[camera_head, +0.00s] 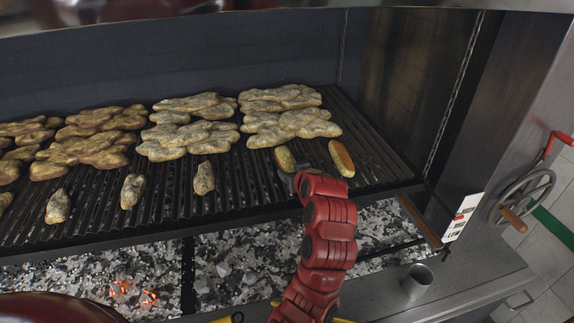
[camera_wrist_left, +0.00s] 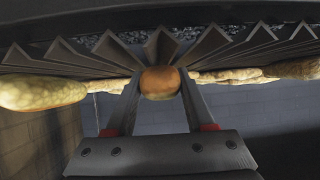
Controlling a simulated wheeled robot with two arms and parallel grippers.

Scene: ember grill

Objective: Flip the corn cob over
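Two elongated yellow-orange pieces lie at the front right of the grill in the head view. The left one, which I take for the corn cob (camera_head: 284,157), is at my left gripper (camera_head: 289,175). In the left wrist view, which looks upside down, the round browned end of the cob (camera_wrist_left: 160,83) sits between the two fingertips of my left gripper (camera_wrist_left: 160,90). The fingers press against both its sides, so the gripper appears shut on it. Whether the cob is lifted off the bars is unclear. My right gripper is not in view.
The other similar piece (camera_head: 342,158) lies just right. Several large browned pieces (camera_head: 189,127) cover the back of the grate (camera_head: 235,190), with smaller ones (camera_head: 204,178) in front. Coals (camera_head: 240,265) lie below. A side wall, crank wheel (camera_head: 525,198) and metal cup (camera_head: 417,280) are at right.

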